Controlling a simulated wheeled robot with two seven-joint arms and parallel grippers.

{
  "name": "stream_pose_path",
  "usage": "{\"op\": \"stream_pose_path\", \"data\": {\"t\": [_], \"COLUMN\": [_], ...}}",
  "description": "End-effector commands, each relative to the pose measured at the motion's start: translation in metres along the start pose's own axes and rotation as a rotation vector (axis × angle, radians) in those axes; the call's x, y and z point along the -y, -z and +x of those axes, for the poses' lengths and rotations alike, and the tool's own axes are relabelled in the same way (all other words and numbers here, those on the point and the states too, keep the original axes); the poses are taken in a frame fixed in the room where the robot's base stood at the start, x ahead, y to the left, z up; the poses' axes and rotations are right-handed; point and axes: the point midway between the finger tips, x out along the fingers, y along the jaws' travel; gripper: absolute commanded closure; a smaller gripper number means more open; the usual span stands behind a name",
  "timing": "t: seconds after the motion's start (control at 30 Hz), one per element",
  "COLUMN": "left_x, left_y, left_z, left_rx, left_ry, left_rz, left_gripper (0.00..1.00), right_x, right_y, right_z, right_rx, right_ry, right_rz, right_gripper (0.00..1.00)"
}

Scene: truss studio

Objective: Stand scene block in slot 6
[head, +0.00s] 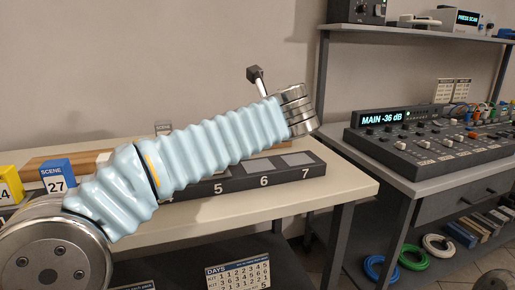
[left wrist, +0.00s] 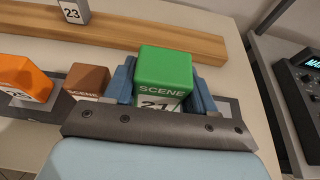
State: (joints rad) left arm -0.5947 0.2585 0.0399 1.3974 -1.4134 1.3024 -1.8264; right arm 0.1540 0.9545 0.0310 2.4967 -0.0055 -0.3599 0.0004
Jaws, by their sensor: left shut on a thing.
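The green scene block (left wrist: 163,72), marked SCENE 21, is between the blue fingers of my left gripper (left wrist: 163,82), which is shut on it. It looks upright, over or in the dark slot rack (left wrist: 55,122); its base is hidden, so I cannot tell whether it is seated. In the head view the rack (head: 322,171) shows the numbers 5, 6 and 7, with grey slot faces above 6 and 7. My arm hides the left gripper and green block there. My right gripper is in neither view.
A brown block (left wrist: 87,82) and an orange block (left wrist: 26,77) stand left of the green one. Block 23 (left wrist: 73,10) is on the wooden strip (left wrist: 130,37) behind. Blue block 27 (head: 57,176) stands at left. A mixer (head: 430,140) is on the right-hand desk.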

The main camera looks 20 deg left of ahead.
Motion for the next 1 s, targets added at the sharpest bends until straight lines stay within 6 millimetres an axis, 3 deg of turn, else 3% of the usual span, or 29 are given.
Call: {"op": "stream_pose_path", "data": {"t": [0.33, 0.5, 0.9, 0.93, 1.0], "left_x": [0.02, 0.019, 0.019, 0.019, 0.019], "left_y": [0.022, 0.048, 0.053, 0.052, 0.052], "left_z": [0.025, 0.035, 0.037, 0.037, 0.037], "left_rx": [-0.001, -0.001, 0.0, 0.0, 0.0], "left_ry": [0.001, 0.0, 0.001, 0.001, 0.001], "left_rz": [0.002, 0.001, -0.001, -0.001, -0.001], "left_gripper": [0.78, 0.78, 0.78, 0.4, 0.29], "right_x": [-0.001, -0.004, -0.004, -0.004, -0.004], "right_y": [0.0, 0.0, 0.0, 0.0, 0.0], "right_z": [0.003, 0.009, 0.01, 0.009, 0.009], "right_rx": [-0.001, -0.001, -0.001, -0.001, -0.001], "right_ry": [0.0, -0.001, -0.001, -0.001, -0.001], "right_rz": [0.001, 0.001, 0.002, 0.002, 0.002], "right_gripper": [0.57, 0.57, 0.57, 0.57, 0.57]}}
